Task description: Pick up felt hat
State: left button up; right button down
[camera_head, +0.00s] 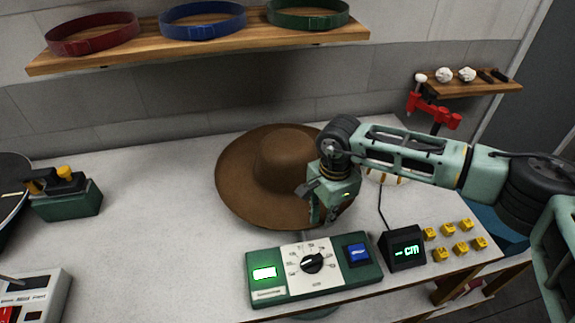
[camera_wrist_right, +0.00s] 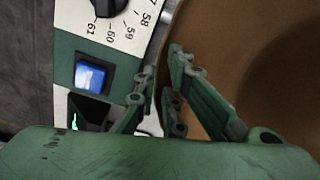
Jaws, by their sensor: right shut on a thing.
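A brown felt hat (camera_head: 245,190) with a wide brim and a round crown lies on the light worktop in the head view. My right gripper (camera_head: 322,208) is at the hat's right front brim, pointing down. In the right wrist view the gripper (camera_wrist_right: 165,100) has its two fingers close together on the edge of the brown brim (camera_wrist_right: 225,45). It is shut on the brim. The hat appears to rest on the worktop; whether its right edge is raised I cannot tell. The arm hides part of the right brim. My left gripper is not in view.
A green control panel (camera_head: 290,285) with a dial stands just in front of the hat, beside a small black display (camera_head: 403,250) and several yellow blocks (camera_head: 460,250). A shelf (camera_head: 200,45) with three coloured bands hangs behind.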

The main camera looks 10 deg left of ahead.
dwell(0.4)
notch_tip(320, 180, up, 9)
jog(key=b, duration=0.3)
jog(key=shift+r, duration=0.55)
jog(key=c, duration=2.4)
grip_release()
grip_shut()
